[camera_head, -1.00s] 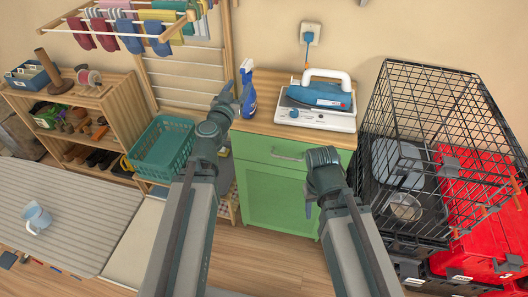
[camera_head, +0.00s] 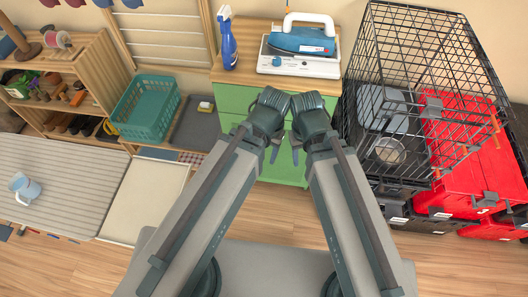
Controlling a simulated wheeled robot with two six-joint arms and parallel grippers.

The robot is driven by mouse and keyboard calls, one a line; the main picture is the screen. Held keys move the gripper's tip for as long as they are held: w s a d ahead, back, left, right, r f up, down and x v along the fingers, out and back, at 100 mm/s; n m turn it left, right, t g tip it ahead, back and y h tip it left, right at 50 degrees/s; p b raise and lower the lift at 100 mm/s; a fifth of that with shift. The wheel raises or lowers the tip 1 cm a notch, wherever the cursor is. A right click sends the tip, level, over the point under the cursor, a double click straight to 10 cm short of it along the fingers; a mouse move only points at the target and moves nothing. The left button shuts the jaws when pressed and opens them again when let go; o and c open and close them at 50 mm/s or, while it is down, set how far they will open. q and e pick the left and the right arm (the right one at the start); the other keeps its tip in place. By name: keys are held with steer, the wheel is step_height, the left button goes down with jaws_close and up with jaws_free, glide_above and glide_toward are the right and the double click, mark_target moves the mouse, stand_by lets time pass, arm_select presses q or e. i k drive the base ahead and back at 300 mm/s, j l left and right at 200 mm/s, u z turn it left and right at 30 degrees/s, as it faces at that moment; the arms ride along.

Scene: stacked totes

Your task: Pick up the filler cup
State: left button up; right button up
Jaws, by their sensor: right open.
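A light blue cup with a handle, which looks like the filler cup (camera_head: 25,188), stands on the grey striped ironing board (camera_head: 75,170) at the far left. Both my grippers are far to its right, near the middle of the view, in front of the green cabinet. My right gripper (camera_head: 296,150) points down and is open, with nothing seen in it. My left gripper (camera_head: 273,150) is close beside it, mostly hidden by its own wrist, so its jaw opening cannot be made out.
A blue steam iron (camera_head: 302,40) on its base and a spray bottle (camera_head: 227,40) stand on the green cabinet (camera_head: 236,100). A teal basket (camera_head: 145,108) and shelf are left. A black wire crate (camera_head: 420,85) and red totes (camera_head: 470,180) stand right.

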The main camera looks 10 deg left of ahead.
mark_target(21, 185)
steer(key=u, duration=2.5)
steer(key=j+z, duration=0.15)
steer(key=z, duration=0.25)
steer(key=j+z, duration=0.2)
steer(key=z, duration=0.2)
steer(key=j+z, duration=0.2)
steer(key=z, duration=0.2)
steer(key=k+j+z, duration=0.15)
steer(key=j, duration=0.25)
steer(key=j+z, duration=0.15)
steer(key=j, duration=0.2)
steer(key=k+j+z, duration=0.1)
steer(key=j, duration=0.3)
steer(key=k+j+z, duration=0.3)
steer(key=j, duration=0.35)
steer(key=k+j, duration=0.25)
steer(key=j, duration=0.2)
steer(key=k+j, duration=0.25)
steer(key=j, duration=0.15)
